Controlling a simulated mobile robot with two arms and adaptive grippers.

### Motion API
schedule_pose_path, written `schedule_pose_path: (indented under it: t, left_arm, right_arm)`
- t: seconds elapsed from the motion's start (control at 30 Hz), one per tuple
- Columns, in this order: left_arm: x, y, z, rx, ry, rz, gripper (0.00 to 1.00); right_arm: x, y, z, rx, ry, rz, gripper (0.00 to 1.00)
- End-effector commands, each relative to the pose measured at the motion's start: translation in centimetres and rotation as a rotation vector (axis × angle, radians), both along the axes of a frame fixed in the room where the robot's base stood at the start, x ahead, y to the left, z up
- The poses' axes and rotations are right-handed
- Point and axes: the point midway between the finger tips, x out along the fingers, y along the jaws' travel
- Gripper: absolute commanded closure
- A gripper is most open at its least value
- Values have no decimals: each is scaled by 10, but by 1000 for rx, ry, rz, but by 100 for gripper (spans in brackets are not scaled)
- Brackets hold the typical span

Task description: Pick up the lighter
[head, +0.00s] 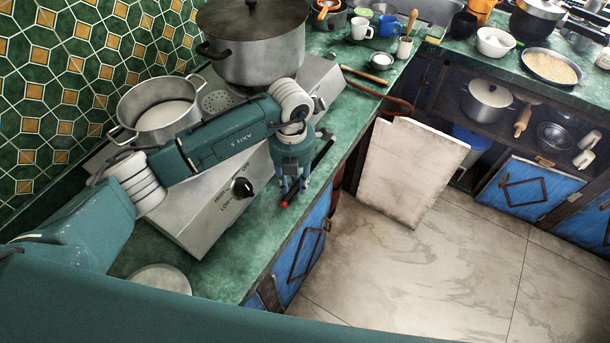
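The lighter (322,153) is a thin black stick with a red end. It lies slantwise on the green counter (225,262), close to the front edge, in front of the gas hotplate (222,217). My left gripper (293,190) points down over the red-ended part of the lighter. Its two fingers look apart, with part of the lighter showing between and below them. The gripper hides some of the lighter's middle, and I cannot tell whether the fingers touch it. My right gripper is not in view.
A large lidded pot (252,60) and a smaller open pot (160,108) stand on the hotplate near my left arm. A metal lid or plate (160,278) lies at the near counter end. A pale board (408,170) leans against the cabinets. The floor is clear.

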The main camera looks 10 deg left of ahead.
Motion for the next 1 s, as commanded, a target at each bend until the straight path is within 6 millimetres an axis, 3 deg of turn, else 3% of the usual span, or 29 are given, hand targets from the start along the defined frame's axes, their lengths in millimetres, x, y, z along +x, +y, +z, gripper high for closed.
schedule_pose_path:
  t: [0.3,0.5,0.87,1.0]
  left_arm:
    - [0,-1,1,-1,-2,0,100]
    - [0,-4,6,-1,-4,-2,100]
    - [1,-4,70,-1,-7,0,100]
    - [-13,-33,68,-2,-2,-7,100]
  right_arm:
    - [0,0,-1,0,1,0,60]
    - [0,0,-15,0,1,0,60]
    - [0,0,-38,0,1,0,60]
    - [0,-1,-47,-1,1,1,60]
